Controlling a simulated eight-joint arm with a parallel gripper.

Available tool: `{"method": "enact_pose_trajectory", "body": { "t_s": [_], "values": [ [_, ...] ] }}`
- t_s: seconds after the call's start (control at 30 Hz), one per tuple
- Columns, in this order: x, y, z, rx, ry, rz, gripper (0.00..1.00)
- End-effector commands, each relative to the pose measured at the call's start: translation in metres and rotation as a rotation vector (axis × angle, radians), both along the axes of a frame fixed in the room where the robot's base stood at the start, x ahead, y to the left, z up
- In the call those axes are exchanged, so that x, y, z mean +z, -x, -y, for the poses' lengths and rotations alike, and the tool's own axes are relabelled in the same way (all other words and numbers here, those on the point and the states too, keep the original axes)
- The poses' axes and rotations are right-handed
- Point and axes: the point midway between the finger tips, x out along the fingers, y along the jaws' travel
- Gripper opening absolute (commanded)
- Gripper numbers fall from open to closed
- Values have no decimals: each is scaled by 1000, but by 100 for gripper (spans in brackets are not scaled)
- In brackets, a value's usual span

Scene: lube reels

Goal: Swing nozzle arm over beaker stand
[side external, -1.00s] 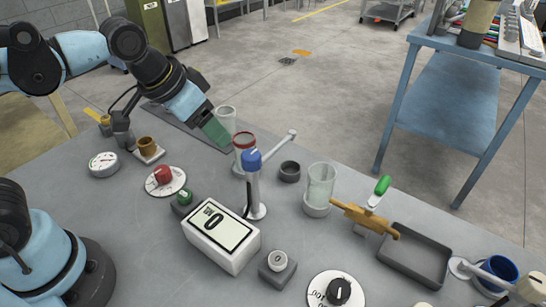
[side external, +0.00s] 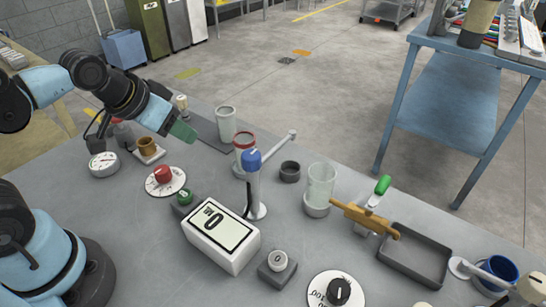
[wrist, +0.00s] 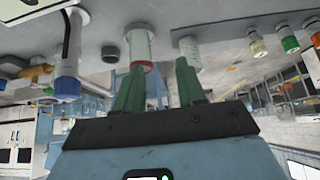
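The nozzle post with a blue cap (side external: 251,160) stands upright mid-table. A thin grey nozzle arm (side external: 280,141) extends from it toward the back right, its tip apart from the beaker. The clear beaker (side external: 321,180) sits on a round white stand (side external: 316,210) to the right of the post. My gripper (side external: 184,131) hangs in the air to the left of the post, touching nothing visible. In the wrist view my gripper (wrist: 159,66) has its two green fingers apart with nothing between them. The blue-capped post (wrist: 67,85) shows at the left there, upside down.
A red-rimmed jar (side external: 244,150) and a clear jar (side external: 226,123) stand behind the post. A dark ring (side external: 290,171) lies between post and beaker. A white display box (side external: 221,236) sits in front. An orange valve with green handle (side external: 365,215) and a grey tray (side external: 414,255) are right.

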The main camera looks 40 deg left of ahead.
Motion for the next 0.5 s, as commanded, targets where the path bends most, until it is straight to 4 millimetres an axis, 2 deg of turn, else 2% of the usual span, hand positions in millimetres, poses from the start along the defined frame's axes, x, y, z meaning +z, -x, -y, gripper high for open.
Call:
{"method": "enact_pose_trajectory", "body": {
  "t_s": [0.03,0.23,0.5],
  "values": [
    [5,-5,5,-8,-3,-17,31],
    [31,-32,38,-14,-39,-124,0],
    [56,-70,100,29,-144,-236,0]
  ]
}}
